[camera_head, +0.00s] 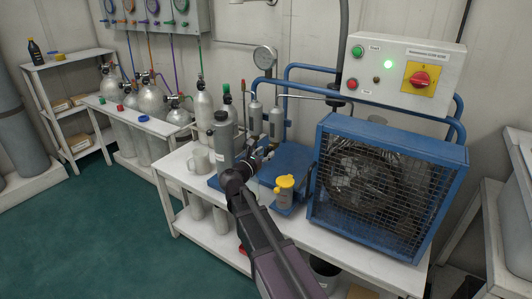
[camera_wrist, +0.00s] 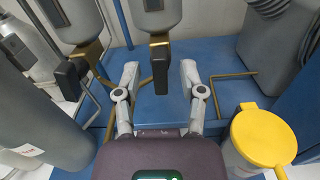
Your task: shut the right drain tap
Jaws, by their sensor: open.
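The right drain tap (camera_wrist: 160,65) has a black lever below a brass fitting, under the right grey filter cylinder (camera_wrist: 157,14). Its lever points toward me, down the wrist picture. My gripper (camera_wrist: 160,76) is open, with one finger on each side of the lever and a visible gap to both. The left drain tap (camera_wrist: 70,80), also with a black lever, is left of my gripper under the left cylinder (camera_wrist: 72,16). In the head view my gripper (camera_head: 257,156) is in front of the cylinders, and my arm hides the taps.
A yellow-capped container (camera_wrist: 264,135) stands close at right; it also shows in the head view (camera_head: 284,190). A grey bottle (camera_wrist: 35,115) stands close at left. The blue caged compressor (camera_head: 385,175) blocks the right side.

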